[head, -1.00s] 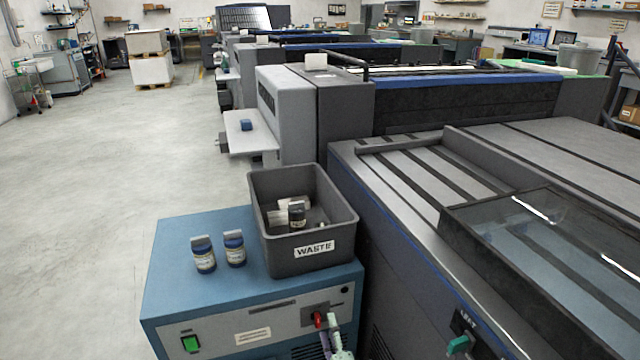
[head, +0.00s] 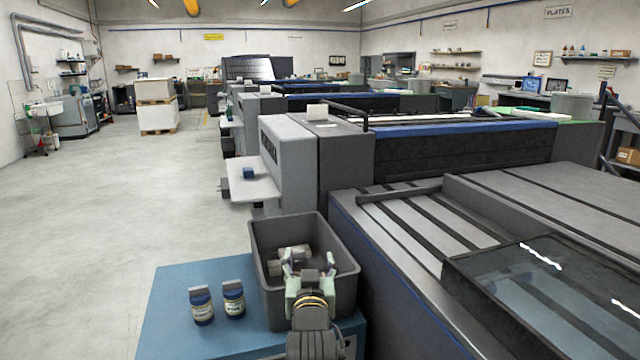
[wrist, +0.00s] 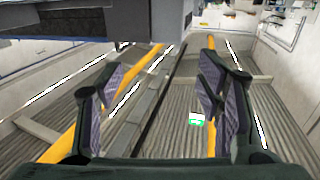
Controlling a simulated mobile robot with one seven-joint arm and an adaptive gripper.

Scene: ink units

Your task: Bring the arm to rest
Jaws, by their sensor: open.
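My gripper (head: 310,274) shows in the head view at the front of the grey waste bin (head: 345,262), overlapping it in the picture. The fingers point upward and are spread, with nothing held between them. In the wrist view my gripper (wrist: 162,95) is open and empty, and the ceiling with its yellow pipes and lights shows beyond the fingers. My arm hides the front of the bin and its label.
Light objects lie in the bin. The long printing press (head: 400,235) stands at right. The floor (head: 110,200) at left is clear.

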